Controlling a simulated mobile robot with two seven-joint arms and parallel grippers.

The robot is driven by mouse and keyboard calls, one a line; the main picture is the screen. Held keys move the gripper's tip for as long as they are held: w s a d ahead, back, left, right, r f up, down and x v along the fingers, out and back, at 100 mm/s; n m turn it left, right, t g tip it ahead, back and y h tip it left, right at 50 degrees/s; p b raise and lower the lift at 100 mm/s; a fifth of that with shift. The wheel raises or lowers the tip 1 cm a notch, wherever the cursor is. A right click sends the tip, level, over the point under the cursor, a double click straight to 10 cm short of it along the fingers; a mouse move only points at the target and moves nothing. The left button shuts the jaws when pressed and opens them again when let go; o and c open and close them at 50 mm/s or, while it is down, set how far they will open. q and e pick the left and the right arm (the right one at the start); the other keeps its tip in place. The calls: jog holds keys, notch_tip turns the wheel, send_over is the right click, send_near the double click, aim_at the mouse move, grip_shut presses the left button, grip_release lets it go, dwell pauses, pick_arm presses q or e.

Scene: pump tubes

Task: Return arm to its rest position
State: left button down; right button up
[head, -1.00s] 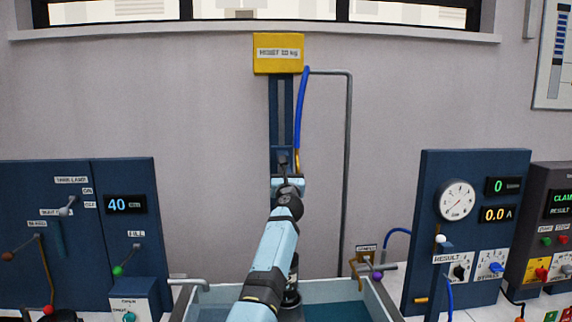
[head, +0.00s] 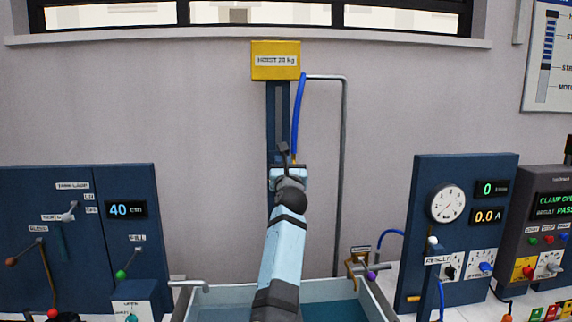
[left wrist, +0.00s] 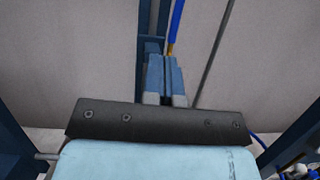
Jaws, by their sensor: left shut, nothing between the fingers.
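My light blue and black arm rises from the bottom middle of the head view, over a grey-rimmed basin (head: 374,299). Its end is in front of the dark blue hoist column (head: 272,122), below the yellow hoist box (head: 276,60). My left gripper shows in the left wrist view (left wrist: 166,62); its two fingers are together with nothing between them. In the head view the fingertips are hard to make out. A blue hose (head: 299,115) hangs just right of the column. I cannot tell if the gripper touches either. My right gripper is not in view.
A blue panel with levers and a "40 cm" display (head: 126,209) stands on the left. A gauge panel (head: 448,203) and a dark clamp panel (head: 545,235) stand on the right. A grey pipe (head: 343,170) runs down the wall. The wall between pipe and gauge panel is clear.

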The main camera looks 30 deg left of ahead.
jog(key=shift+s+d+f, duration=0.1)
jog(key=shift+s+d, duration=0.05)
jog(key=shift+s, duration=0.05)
